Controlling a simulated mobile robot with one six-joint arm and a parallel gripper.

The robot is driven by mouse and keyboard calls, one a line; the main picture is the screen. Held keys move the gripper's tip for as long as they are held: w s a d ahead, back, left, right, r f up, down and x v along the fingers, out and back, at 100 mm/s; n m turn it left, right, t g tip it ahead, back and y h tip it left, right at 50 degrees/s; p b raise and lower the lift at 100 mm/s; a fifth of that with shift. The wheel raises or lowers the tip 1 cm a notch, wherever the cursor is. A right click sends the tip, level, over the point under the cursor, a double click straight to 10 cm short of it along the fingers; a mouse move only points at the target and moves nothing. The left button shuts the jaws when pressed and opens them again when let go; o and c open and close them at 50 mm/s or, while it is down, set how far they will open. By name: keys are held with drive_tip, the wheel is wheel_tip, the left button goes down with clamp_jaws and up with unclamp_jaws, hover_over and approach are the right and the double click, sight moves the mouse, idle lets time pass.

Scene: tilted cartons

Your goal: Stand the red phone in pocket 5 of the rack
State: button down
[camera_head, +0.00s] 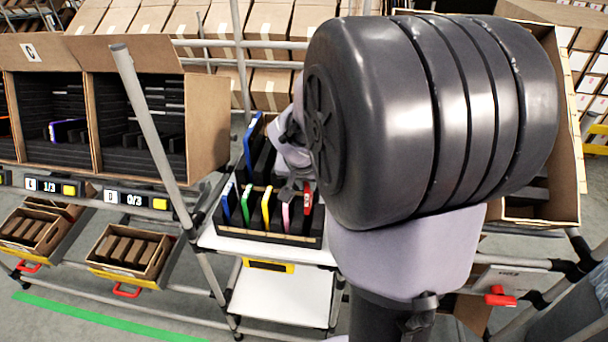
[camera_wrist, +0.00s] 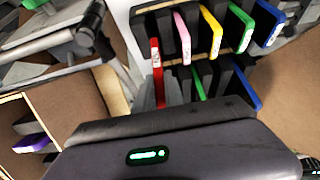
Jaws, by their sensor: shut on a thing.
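The red phone (camera_head: 307,197) is upright at the right end of the front row of the black rack (camera_head: 262,236), right of the pink phone (camera_head: 286,214). My gripper (camera_head: 297,188) is at its upper part, shut on it; my arm hides much of this. In the wrist view the red phone (camera_wrist: 156,60) stands left of the pink phone (camera_wrist: 182,38) and reaches closer to the camera. The grey fingers (camera_wrist: 162,95) are at its near end. Its lower end is not clear, so I cannot tell how deep it sits in the pocket.
Yellow (camera_head: 267,207), green (camera_head: 246,204) and blue (camera_head: 228,200) phones stand further left in the front row. Another blue phone (camera_head: 252,143) stands in the back row. Cardboard cartons (camera_head: 208,125) are at left, with a slanted grey post (camera_head: 150,110) before them.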

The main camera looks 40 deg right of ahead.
sight(307, 214)
drive_tip(key=shift+f+b, duration=1.7)
drive_tip(key=shift+f, duration=0.25)
wheel_tip(307, 214, down, 7)
drive_tip(key=b, duration=0.7)
drive_tip(key=shift+b, duration=0.35)
drive_tip(key=shift+f+b, duration=0.25)
drive_tip(key=shift+b, duration=0.15)
drive_tip(key=c, duration=1.3)
unclamp_jaws()
drive_tip(key=shift+c, duration=0.2)
drive_tip(key=p+v, duration=0.7)
drive_tip(key=v, duration=1)
drive_tip(key=shift+r, duration=0.15)
drive_tip(key=shift+s+a, duration=0.1)
